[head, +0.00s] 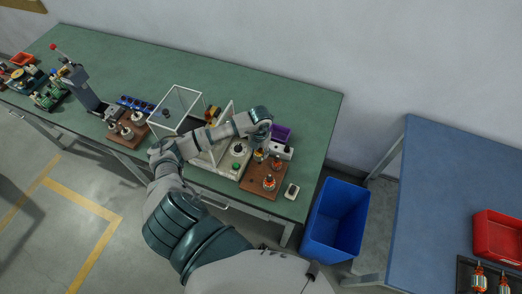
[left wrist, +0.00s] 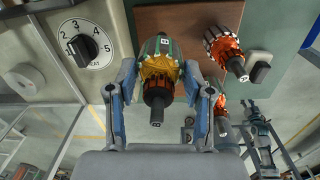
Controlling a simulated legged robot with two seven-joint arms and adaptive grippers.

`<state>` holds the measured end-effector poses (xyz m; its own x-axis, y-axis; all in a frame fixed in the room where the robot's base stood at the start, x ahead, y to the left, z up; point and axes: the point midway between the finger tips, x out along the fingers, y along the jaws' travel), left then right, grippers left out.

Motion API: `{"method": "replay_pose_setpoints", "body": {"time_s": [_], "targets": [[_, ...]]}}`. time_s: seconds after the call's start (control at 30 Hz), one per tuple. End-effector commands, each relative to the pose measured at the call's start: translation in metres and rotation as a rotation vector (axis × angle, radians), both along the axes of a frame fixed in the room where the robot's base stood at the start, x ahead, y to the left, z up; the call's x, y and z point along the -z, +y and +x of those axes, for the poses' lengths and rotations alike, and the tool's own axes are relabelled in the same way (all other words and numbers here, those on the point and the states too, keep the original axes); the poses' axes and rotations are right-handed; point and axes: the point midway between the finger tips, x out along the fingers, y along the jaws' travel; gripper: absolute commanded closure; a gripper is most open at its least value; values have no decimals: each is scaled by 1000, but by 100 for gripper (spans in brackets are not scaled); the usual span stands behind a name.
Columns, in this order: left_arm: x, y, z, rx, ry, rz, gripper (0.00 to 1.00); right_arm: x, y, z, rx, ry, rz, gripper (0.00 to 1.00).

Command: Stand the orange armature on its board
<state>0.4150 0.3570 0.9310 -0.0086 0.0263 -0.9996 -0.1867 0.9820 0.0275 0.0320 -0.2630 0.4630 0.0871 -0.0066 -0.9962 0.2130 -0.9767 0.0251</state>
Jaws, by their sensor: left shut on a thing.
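My left gripper (left wrist: 160,80) is shut on an armature (left wrist: 158,66) with a green-grey core, golden winding and dark commutator with an orange band. In the head view my left gripper (head: 262,150) is over the rear edge of a brown board (head: 252,186). The board also shows in the left wrist view (left wrist: 190,22), behind the held armature; contact between them cannot be told. My right gripper is not in view.
A tester panel with a dial (left wrist: 88,44) is beside the board. A clear framed case (head: 178,104), a purple bin (head: 281,133) and a white box (head: 281,151) are close by. A small switch box (head: 291,191) is at the right. A blue bin (head: 336,215) is on the floor.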

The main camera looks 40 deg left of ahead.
Motion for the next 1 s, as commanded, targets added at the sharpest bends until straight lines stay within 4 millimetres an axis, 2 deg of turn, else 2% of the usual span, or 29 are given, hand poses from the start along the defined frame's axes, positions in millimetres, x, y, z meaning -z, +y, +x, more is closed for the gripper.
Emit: {"method": "replay_pose_setpoints", "body": {"time_s": [0.37, 0.8, 1.0], "targets": [[-3, -6, 0, 0, -2, 6, 100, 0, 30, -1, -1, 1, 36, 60], [7, -7, 0, 0, 0, 4, 100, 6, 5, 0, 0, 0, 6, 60], [12, -7, 0, 0, -1, 2, 100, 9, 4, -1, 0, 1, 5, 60]]}}
